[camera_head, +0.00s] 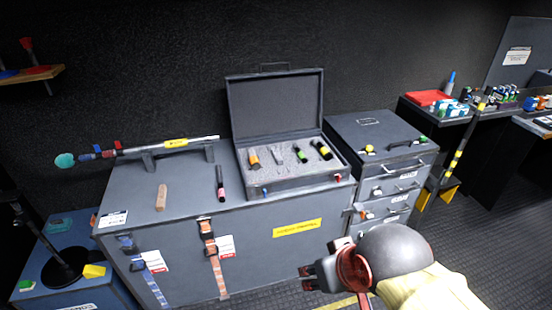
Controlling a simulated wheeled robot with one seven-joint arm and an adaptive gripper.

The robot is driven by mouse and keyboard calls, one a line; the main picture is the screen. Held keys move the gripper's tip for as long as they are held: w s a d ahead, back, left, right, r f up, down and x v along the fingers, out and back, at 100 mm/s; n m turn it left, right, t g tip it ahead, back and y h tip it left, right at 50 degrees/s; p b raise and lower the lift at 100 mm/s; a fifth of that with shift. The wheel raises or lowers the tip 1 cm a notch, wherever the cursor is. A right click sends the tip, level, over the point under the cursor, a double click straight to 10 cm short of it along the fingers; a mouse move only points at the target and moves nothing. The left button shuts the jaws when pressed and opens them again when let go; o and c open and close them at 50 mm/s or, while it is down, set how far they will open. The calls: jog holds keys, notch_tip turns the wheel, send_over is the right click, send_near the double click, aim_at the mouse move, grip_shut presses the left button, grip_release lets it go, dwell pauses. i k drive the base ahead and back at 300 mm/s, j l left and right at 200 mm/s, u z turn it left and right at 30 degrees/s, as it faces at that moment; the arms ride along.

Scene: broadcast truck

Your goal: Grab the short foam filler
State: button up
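An open grey case (272,188) stands on a large grey chest, its lid raised at the back. In its pale foam bed lie a small grey block (278,157), an orange-and-dark cylinder (254,159), a green-banded dark cylinder (301,154) and a yellow-banded dark cylinder (321,150). The grey block may be the short foam filler; I cannot tell for sure. My gripper (308,278), dark with red parts, is at the lower right, in front of the chest and well apart from the case. Its finger opening is too small to make out.
On the chest top (190,185) lie a tan stick (161,197) and a black-and-red marker (221,184), left of the case. A long rod (170,144) rests on stands behind them. A grey drawer cabinet (385,150) stands to the right. Floor is free at lower right.

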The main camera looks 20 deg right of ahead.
aim_at(278, 160)
jog(key=i+j+z, duration=0.15)
jog(key=i+j, duration=0.25)
jog(key=i+j+z, duration=0.2)
jog(key=i+j, duration=0.15)
jog(key=i+j+z, duration=0.15)
jog(key=i+j, duration=0.2)
jog(key=j, duration=0.2)
jog(key=i+j+z, duration=0.15)
jog(key=i+j, duration=0.15)
jog(key=j, duration=0.25)
